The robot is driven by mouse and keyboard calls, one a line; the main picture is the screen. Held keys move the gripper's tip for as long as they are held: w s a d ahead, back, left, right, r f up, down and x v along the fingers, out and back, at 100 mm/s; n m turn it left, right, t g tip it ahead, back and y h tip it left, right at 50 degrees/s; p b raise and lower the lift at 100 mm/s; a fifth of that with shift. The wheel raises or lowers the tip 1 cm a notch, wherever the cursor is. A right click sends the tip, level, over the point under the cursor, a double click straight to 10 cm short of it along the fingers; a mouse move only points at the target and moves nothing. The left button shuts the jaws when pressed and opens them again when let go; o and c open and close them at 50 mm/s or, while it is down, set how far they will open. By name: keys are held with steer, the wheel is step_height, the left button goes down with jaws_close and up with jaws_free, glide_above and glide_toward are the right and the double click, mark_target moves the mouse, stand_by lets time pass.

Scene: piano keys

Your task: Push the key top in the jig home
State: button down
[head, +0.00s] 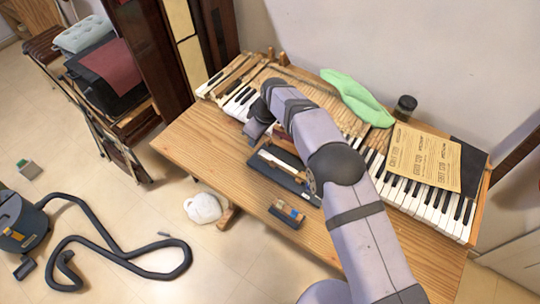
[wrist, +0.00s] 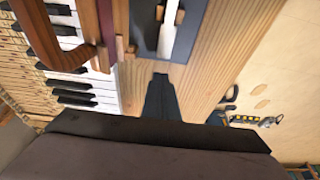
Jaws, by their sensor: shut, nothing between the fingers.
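The jig (head: 284,176) is a dark, long tray on the wooden table, with a pale key top (head: 280,163) lying lengthwise in it. In the wrist view the jig (wrist: 194,28) is at the top, and the white key top (wrist: 169,28) shows in it, cut off by the frame edge. My gripper (wrist: 160,78) shows as a dark narrow shape with its fingers together and nothing between them. Its tips appear over bare table, short of the jig's near end; I cannot tell their height. In the head view my arm hides the fingertips.
A small block with blue and tan parts (head: 287,213) lies near the table's front edge. The table's left part (head: 205,150) is clear.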

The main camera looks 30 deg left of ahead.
steer(key=shift+r+p, duration=0.9)
steer(key=shift+r, duration=1.1)
steer(key=w+d+r+m+h, duration=0.1)
steer(key=w+d+r+m, duration=0.15)
steer(key=d, duration=0.75)
steer(key=w+d+r+m+t+h+p, duration=0.1)
steer(key=d+r+m, duration=0.2)
steer(key=d, duration=0.8)
steer(key=w+d+r+m, duration=0.2)
steer(key=d+r, duration=0.1)
steer(key=d, duration=0.7)
steer(key=s+d+f+m+g+h+b, duration=0.1)
steer(key=s+d+m, duration=0.9)
steer(key=s+d, duration=0.9)
steer(key=d, duration=0.3)
steer(key=shift+d, duration=0.15)
